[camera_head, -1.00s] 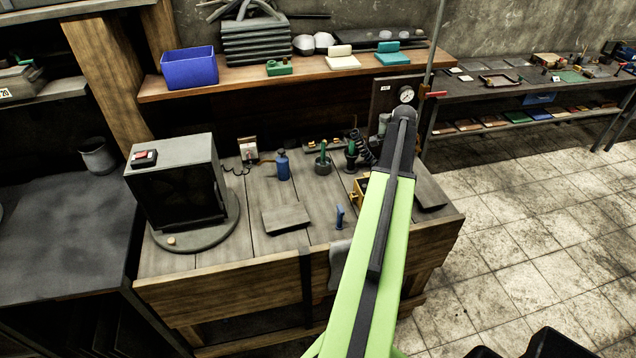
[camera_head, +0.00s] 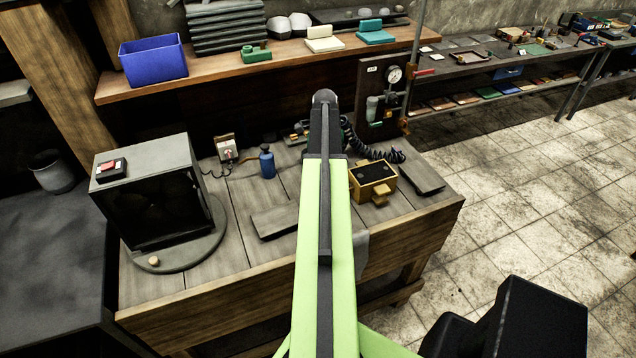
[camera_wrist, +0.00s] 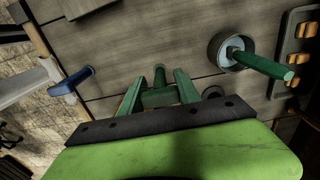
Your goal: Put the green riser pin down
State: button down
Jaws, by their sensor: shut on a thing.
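In the wrist view, my gripper (camera_wrist: 160,90) has green fingers that are shut on the green riser pin (camera_wrist: 159,76). The pin's rounded end shows between and beyond the fingertips, and its lower part is hidden by my gripper. The grey wooden bench top (camera_wrist: 120,55) lies behind it; I cannot tell whether the pin touches the bench. In the head view, my light green arm reaches over the bench (camera_head: 235,205) and hides the gripper and pin.
A grey cup (camera_wrist: 216,50) holding a green-handled tool (camera_wrist: 262,66) stands right of the pin. A blue-handled tool (camera_wrist: 72,80) lies left. In the head view, a yellow box (camera_head: 372,178) and a blue bottle (camera_head: 267,162) flank my arm. A grey cabinet (camera_head: 150,195) stands at left.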

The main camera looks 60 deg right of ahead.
jog(key=f+b, duration=0.1)
jog(key=f, duration=0.1)
jog(key=w+f+b, duration=0.1)
jog(key=f+b, duration=0.1)
jog(key=w+f+b, duration=0.1)
jog(key=shift+a+f+b, duration=0.4)
jog(key=shift+r, duration=0.25)
jog(key=shift+f, duration=0.15)
jog(key=c, duration=0.9)
grip_release()
jog(key=shift+o, duration=0.2)
notch_tip(320, 180, up, 12)
jog(key=p, duration=1.2)
